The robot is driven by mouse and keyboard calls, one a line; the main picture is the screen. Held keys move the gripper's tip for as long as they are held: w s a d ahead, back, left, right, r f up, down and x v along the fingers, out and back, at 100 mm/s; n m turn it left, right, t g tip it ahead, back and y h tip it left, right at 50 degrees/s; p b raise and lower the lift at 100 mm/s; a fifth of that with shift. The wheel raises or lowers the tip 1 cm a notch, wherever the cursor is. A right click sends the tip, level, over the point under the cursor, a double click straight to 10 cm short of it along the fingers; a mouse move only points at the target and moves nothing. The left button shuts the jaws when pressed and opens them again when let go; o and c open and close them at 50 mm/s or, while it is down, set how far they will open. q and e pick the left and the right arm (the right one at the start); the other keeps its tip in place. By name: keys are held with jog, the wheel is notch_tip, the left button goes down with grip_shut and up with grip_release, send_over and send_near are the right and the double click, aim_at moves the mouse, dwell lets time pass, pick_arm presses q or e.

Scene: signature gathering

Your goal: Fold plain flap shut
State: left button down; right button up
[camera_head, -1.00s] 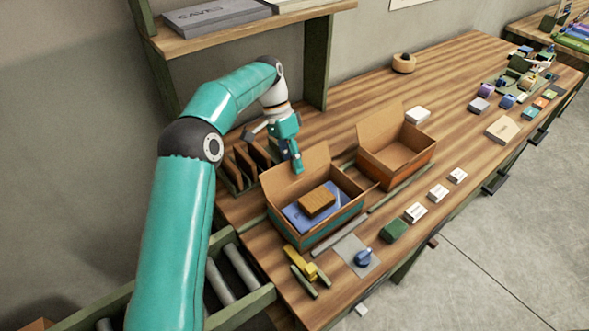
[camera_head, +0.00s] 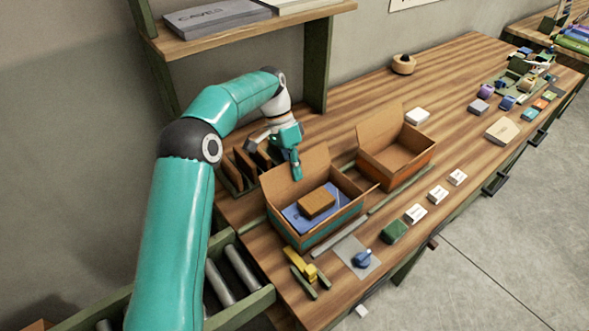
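An open brown carton with a teal band (camera_head: 318,237) stands on the bench. A blue item (camera_head: 298,218) and a smaller brown block (camera_head: 316,203) lie inside it. Its plain back flap (camera_head: 316,168) stands up, leaning back. A right side flap also sticks outward. My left gripper (camera_head: 296,171) points down at the back flap's upper edge, overlapping it in view. I cannot tell whether they touch. Its finger opening is too small and angled to judge. My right gripper is not in view.
A second open carton with an orange band (camera_head: 405,178) stands to the right. Dark upright dividers (camera_head: 243,163) stand left of the gripper. A yellow tool (camera_head: 298,262) and a blue-knobbed plate (camera_head: 361,258) lie in front.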

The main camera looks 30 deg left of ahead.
pick_arm(q)
jog(key=y+b, duration=0.1)
jog(key=b, duration=0.1)
jog(key=d+t+y+b, duration=0.1)
jog(key=y+b, duration=0.1)
jog(key=shift+s, duration=0.2)
jog(key=shift+s+d+r+t+y+b, duration=0.1)
jog(key=shift+d+t+y+b, duration=0.25)
jog(key=shift+y+b, duration=0.55)
jog(key=shift+s+d+t+y+b, duration=0.15)
jog(key=shift+t+y+b, duration=0.4)
jog(key=shift+y+b, duration=0.3)
jog(key=shift+w, duration=0.1)
